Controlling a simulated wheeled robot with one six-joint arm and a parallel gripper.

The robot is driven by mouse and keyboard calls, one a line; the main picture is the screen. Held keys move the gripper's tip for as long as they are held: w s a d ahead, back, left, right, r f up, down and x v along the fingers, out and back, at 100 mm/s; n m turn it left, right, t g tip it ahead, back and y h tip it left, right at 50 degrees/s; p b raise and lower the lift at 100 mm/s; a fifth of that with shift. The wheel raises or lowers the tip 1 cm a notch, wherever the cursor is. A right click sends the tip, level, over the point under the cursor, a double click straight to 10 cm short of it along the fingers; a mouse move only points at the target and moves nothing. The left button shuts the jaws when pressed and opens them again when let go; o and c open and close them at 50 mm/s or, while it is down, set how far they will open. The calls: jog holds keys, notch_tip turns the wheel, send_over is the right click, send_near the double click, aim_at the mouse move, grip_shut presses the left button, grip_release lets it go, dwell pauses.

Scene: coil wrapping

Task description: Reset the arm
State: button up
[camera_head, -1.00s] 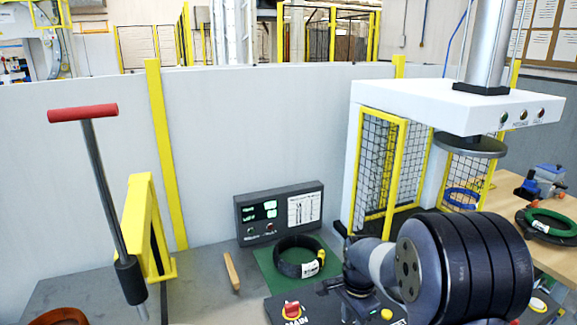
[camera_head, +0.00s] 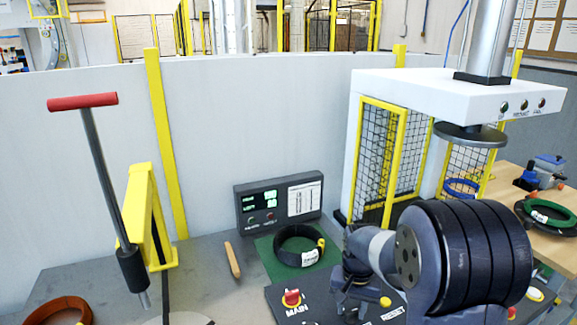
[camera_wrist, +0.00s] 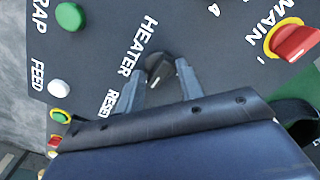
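My gripper (camera_head: 354,303) is low over the dark control panel (camera_head: 272,299), beside the RESET lettering. In the wrist view, the two grey fingers of my gripper (camera_wrist: 162,80) are spread apart, with a black knob (camera_wrist: 158,70) showing between their tips beside the HEATER lettering. I cannot tell whether the fingers touch the knob. My arm (camera_head: 465,258) reaches in from the lower right and hides part of the panel. The red MAIN switch (camera_head: 291,298) also shows at the upper right of the wrist view (camera_wrist: 293,41).
A black coil (camera_head: 299,246) lies on a green mat (camera_head: 266,262) behind the panel, near a display box (camera_head: 280,205). A red-handled lever (camera_head: 100,180) stands left. A white press frame (camera_head: 440,90) rises on the right. A brown coil (camera_head: 58,311) lies front left.

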jog(key=n, duration=0.3)
jog(key=shift+n, duration=0.4)
jog(key=n, duration=0.4)
jog(key=shift+r+n, duration=0.3)
jog(key=shift+r, duration=0.7)
